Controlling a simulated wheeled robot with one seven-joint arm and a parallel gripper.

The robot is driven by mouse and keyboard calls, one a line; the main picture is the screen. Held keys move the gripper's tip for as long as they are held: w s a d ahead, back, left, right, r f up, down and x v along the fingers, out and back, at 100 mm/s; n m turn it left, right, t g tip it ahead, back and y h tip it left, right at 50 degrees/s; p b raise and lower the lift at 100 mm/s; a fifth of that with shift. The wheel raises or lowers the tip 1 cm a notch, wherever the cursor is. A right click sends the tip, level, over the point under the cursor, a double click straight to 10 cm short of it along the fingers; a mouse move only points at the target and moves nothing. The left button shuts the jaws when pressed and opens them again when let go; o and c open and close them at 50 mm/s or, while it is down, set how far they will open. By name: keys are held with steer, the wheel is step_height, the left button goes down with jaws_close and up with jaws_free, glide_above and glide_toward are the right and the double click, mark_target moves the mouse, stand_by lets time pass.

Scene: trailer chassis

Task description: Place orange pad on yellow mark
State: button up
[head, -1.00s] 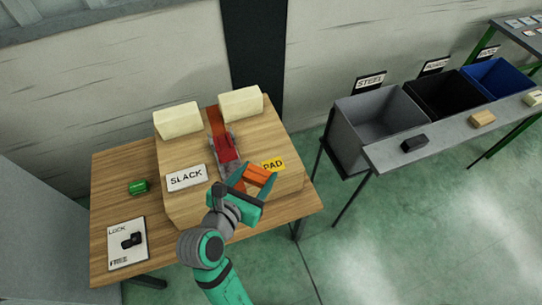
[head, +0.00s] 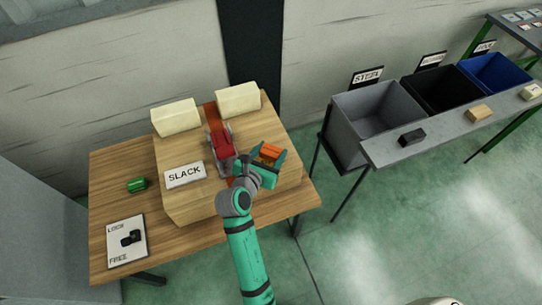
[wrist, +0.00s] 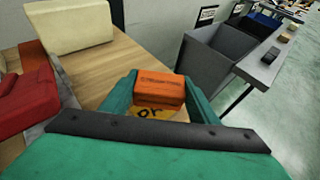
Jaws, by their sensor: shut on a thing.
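The orange pad (head: 270,151) is a small block between the fingers of my gripper (head: 268,156). My gripper is shut on it, with a teal finger on each side. The pad also shows in the wrist view (wrist: 158,88), with dark print on its upper face. The yellow mark (wrist: 153,114) shows just below the pad in the wrist view, with part of its black lettering visible and the rest hidden. In the head view my gripper and the pad cover the mark. I cannot tell whether the pad touches the surface.
A red ratchet (head: 221,143) on an orange strap lies left of my gripper. Two cream blocks (head: 238,99) stand behind. The SLACK sign (head: 185,174), a green object (head: 137,184) and the LOCK/FREE plate (head: 118,252) are to the left. Bins (head: 372,118) stand right.

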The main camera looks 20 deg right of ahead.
mark_target(271, 157)
steer(key=shift+f, duration=1.5)
steer(key=shift+f, duration=0.15)
steer(key=o, duration=1.1)
